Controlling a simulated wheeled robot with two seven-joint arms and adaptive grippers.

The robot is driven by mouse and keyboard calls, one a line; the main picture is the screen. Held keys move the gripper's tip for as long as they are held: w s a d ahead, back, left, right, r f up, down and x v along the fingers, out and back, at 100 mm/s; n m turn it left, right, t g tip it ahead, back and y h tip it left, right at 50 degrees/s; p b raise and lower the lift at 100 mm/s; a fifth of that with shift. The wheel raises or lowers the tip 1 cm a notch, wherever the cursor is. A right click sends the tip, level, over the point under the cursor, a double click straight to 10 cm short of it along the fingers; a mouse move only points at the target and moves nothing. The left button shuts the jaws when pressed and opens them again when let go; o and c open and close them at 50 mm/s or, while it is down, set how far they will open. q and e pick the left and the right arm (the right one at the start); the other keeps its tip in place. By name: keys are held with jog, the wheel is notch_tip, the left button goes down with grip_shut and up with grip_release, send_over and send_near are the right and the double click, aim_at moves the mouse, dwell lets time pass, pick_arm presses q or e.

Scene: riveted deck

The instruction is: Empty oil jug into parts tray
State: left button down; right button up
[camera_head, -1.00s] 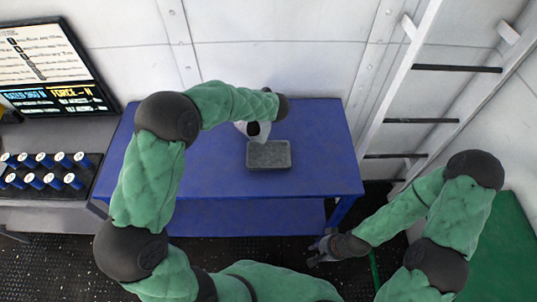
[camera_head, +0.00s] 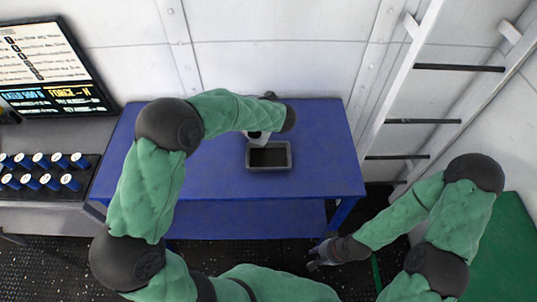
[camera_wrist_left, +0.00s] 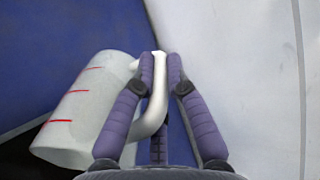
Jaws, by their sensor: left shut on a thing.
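The oil jug (camera_wrist_left: 85,115) is whitish and translucent with red marks. In the left wrist view it leans over, and its walls look clear of dark oil. My left gripper (camera_wrist_left: 160,62) is shut on its white handle (camera_wrist_left: 157,105). In the head view the jug (camera_head: 257,138) shows only partly below my left wrist, at the back rim of the parts tray. The grey parts tray (camera_head: 290,158) lies on the blue table with a dark fill inside. My right gripper (camera_head: 316,256) is low in front of the table, empty, its fingers apart.
The blue table (camera_head: 320,180) is clear around the tray. A ladder (camera_head: 400,100) leans at the right, beside a green surface (camera_head: 495,245).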

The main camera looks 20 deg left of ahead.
pick_arm(q)
jog(key=shift+s+d+r+t+y+b, duration=0.3)
jog(key=shift+d+r+t+b, duration=0.05)
jog(key=shift+r+t, duration=0.05)
dwell(0.4)
jog(key=shift+s+d+r+b, duration=0.1)
jog(key=shift+s+d+b, duration=0.15)
jog(key=shift+b, duration=0.2)
jog(key=shift+s+d+r+t+y+b, duration=0.3)
jog(key=shift+s+d+b, duration=0.2)
jog(key=shift+b, duration=0.3)
jog(key=shift+s+d+r+t+y+b, duration=0.2)
jog(key=shift+s+d+r+y+b, duration=0.15)
jog(key=shift+d+b, duration=0.3)
jog(key=shift+s+d+r+y+b, duration=0.15)
jog(key=shift+s+d+y+b, duration=0.15)
jog(key=shift+b, duration=0.65)
